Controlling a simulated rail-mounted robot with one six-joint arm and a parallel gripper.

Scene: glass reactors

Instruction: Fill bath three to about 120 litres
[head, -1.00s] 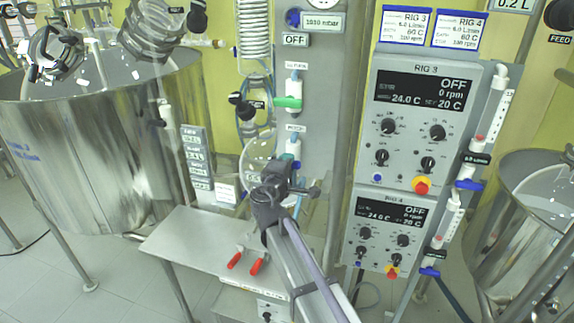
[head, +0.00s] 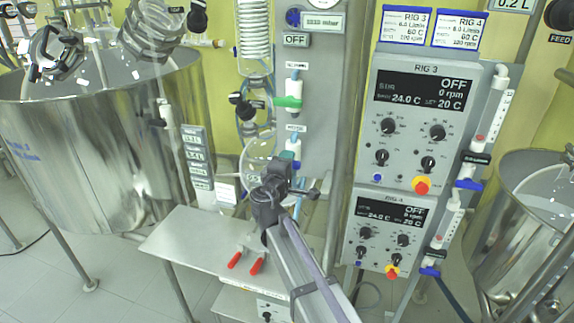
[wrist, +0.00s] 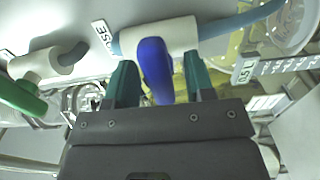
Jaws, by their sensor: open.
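A large open steel tank (head: 90,140) stands at the left, with small blue writing that I cannot read for certain; it may be bath three. On the grey column, a white valve (wrist: 160,38) with a blue handle (wrist: 155,70) shows close up in the wrist view. My gripper (wrist: 158,78) is open there, its teal fingers on either side of the blue handle. I cannot tell whether they touch it. In the head view my gripper (head: 287,160) is in front of this valve and partly hides it. A green-handled valve (head: 289,102) sits above it.
A label strip (head: 197,155) stands at the tank's right. A steel shelf (head: 190,235) carries two red-handled clamps (head: 246,263). The rig 3 panel (head: 420,125), showing OFF, is right of the column. Another steel tank (head: 520,200) stands at the far right.

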